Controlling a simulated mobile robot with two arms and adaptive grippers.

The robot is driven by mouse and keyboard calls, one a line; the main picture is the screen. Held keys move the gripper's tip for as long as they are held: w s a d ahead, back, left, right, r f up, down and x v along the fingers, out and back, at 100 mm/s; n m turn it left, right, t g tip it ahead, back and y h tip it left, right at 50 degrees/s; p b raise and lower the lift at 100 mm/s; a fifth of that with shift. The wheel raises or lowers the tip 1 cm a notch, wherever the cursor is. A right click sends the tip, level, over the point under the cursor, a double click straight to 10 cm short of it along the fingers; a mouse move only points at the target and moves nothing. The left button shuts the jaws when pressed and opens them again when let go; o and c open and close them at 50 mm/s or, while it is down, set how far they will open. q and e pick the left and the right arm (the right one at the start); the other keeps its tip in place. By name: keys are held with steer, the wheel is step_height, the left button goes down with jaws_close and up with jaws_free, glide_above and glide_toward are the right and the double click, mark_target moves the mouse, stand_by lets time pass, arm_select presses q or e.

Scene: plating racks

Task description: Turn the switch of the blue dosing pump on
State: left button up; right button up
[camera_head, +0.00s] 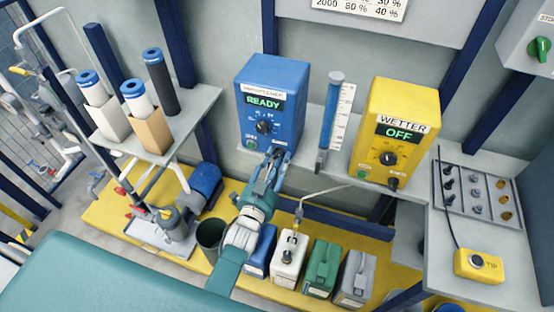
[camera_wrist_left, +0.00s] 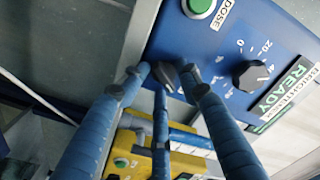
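The blue dosing pump (camera_head: 270,88) stands on the wall shelf in the head view, its display (camera_head: 263,103) reading READY. Its round dial (camera_head: 264,127) is black and also shows in the wrist view (camera_wrist_left: 250,75). A small black switch knob (camera_wrist_left: 167,76) sits at the panel's lower edge in the wrist view; my gripper mostly hides it in the head view. My left gripper (camera_head: 274,160) is at that lower edge. Its blue fingers (camera_wrist_left: 162,82) are spread around the knob, with gaps between the tips; contact is unclear. My right gripper is not in view.
A yellow pump (camera_head: 400,125) marked WETTER, display OFF, stands to the right beyond a blue flow tube (camera_head: 330,110). A green DOSE button (camera_wrist_left: 198,6) is close to my fingers. Several canisters (camera_head: 320,268) stand below. A switch panel (camera_head: 475,192) is at the right.

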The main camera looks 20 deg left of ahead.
arm_select(q)
steer(key=s, duration=0.8)
steer(key=shift+a, duration=0.15)
steer(key=s+d+f+n+g, duration=0.1)
steer(key=s+f+g, duration=0.45)
steer(key=f, duration=0.95)
steer(key=s+d+f+n+g, duration=0.1)
steer(key=s+f+g, duration=0.2)
steer(key=s+f, duration=0.8)
steer(key=s+a+f+n+g, duration=0.1)
steer(key=s+a+f+g, duration=0.3)
steer(key=s+f, duration=0.6)
steer(key=s+a+f+n+g, duration=0.2)
steer(key=s+a+f+g, duration=0.2)
steer(key=s+f, duration=0.6)
steer(key=s, duration=0.7)
steer(key=shift+y, duration=0.3)
steer(key=shift+o, duration=0.2)
steer(key=shift+w+g, duration=0.1)
steer(key=shift+g, duration=0.15)
